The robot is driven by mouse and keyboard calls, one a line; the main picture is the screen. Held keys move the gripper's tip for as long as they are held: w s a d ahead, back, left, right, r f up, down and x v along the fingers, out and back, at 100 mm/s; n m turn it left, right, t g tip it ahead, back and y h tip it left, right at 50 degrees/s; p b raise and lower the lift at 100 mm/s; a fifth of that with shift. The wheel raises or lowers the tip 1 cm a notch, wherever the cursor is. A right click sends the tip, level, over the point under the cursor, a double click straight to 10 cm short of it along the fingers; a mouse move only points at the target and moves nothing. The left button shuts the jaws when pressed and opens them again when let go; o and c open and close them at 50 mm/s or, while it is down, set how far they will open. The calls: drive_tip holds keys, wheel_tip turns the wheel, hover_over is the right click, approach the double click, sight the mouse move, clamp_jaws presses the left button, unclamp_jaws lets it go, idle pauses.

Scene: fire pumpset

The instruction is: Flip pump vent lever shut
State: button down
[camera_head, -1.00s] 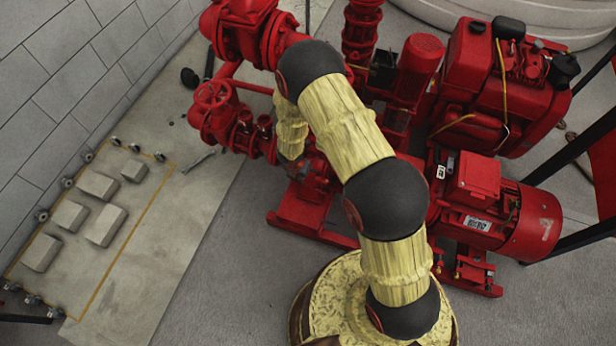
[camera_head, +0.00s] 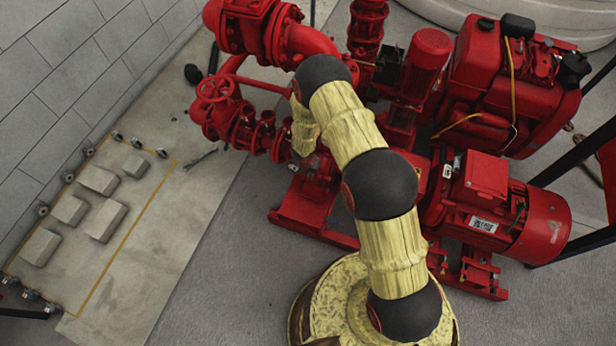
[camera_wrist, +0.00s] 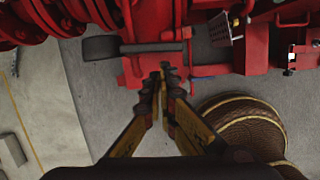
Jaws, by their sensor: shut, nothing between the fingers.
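A dark grey lever (camera_wrist: 130,47) lies across the red pump (camera_wrist: 140,67) in the wrist view, with its broad rounded end to the left and a narrower arm to the right. I take it to be the vent lever. My gripper (camera_wrist: 163,72) is shut and empty. Its fingertips are just below the narrow part of the lever in the picture; I cannot tell whether they touch it.
A red motor (camera_head: 515,215) and a red engine (camera_head: 500,90) stand to the right. A handwheel valve (camera_head: 215,90) and red piping are at the upper left. Pale blocks (camera_head: 105,220) sit on the slab near the wall.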

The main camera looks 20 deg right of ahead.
drive_tip(key=shift+w+d, duration=0.15)
drive_tip(key=shift+w, duration=0.05)
drive_tip(key=shift+d, duration=0.1)
drive_tip(key=shift+w+d+p, duration=0.4)
drive_tip(key=shift+w+d, duration=0.05)
drive_tip(key=shift+r, duration=0.1)
drive_tip(key=shift+a, duration=0.2)
